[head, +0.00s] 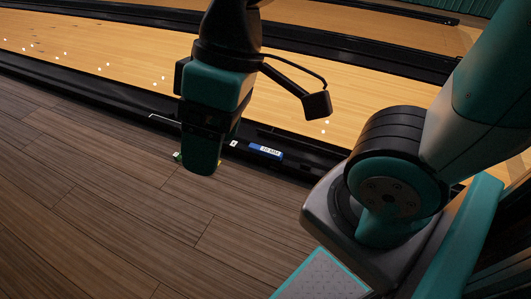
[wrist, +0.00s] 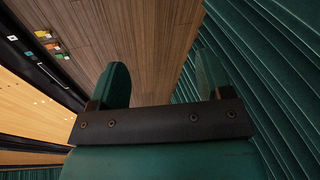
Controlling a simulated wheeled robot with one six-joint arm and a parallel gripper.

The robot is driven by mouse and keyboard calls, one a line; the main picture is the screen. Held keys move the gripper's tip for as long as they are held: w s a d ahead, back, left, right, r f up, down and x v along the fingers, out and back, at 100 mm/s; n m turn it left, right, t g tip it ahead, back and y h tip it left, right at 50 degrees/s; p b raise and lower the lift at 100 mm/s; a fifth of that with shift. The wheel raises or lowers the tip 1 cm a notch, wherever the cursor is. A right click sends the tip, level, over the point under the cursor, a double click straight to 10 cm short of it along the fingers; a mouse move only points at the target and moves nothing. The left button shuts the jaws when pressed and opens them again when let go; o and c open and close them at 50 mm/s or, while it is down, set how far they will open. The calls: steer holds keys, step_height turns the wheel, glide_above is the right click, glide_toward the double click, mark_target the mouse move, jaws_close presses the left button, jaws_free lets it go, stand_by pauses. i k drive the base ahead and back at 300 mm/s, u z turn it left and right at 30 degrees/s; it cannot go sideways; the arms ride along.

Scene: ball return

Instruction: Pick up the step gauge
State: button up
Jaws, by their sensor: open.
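In the wrist view, small orange (wrist: 50,46), green (wrist: 28,53) and white pieces lie at the upper left, outside the jaws. My gripper (wrist: 162,85) is open, with bare wood floor between its fingers.
A bowling lane (head: 110,68) with a black gutter edge (head: 100,92) runs behind the pieces. The wood floor (head: 110,195) at the front left is clear. Green ribbed folds (wrist: 270,70) fill the right of the wrist view.

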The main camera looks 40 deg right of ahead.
mark_target(264, 151)
steer(key=k, duration=0.55)
steer(key=z, duration=0.6)
steer(key=i, duration=1.65)
steer(key=u, duration=0.6)
